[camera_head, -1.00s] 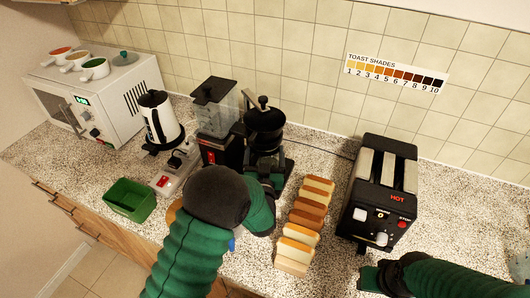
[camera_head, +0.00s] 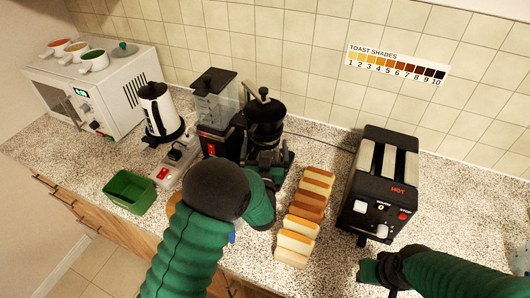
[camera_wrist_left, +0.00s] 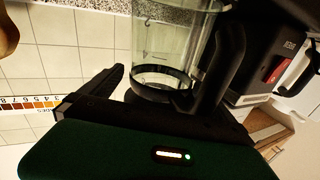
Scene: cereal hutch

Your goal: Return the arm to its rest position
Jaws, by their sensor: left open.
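My left arm rises from the bottom of the head view and bends toward the black hand-crank grinder (camera_head: 264,118). My left gripper (camera_head: 270,180) is low in front of it; its dark fingers blend with the black parts there. In the left wrist view the gripper (camera_wrist_left: 150,95) is open, its dark fingers spread near a clear glass vessel (camera_wrist_left: 168,45) with a black rim. I cannot tell whether they touch it. My right gripper (camera_head: 372,270) is in front of the toaster (camera_head: 381,190), at the lower right; its finger opening is unclear.
A row of bread slices (camera_head: 303,215) lies between my left arm and the toaster. A blender (camera_head: 215,105), a kettle (camera_head: 158,112), a power strip (camera_head: 172,165), a green bin (camera_head: 130,192) and a microwave (camera_head: 95,92) stand leftward. The counter right of the toaster is clear.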

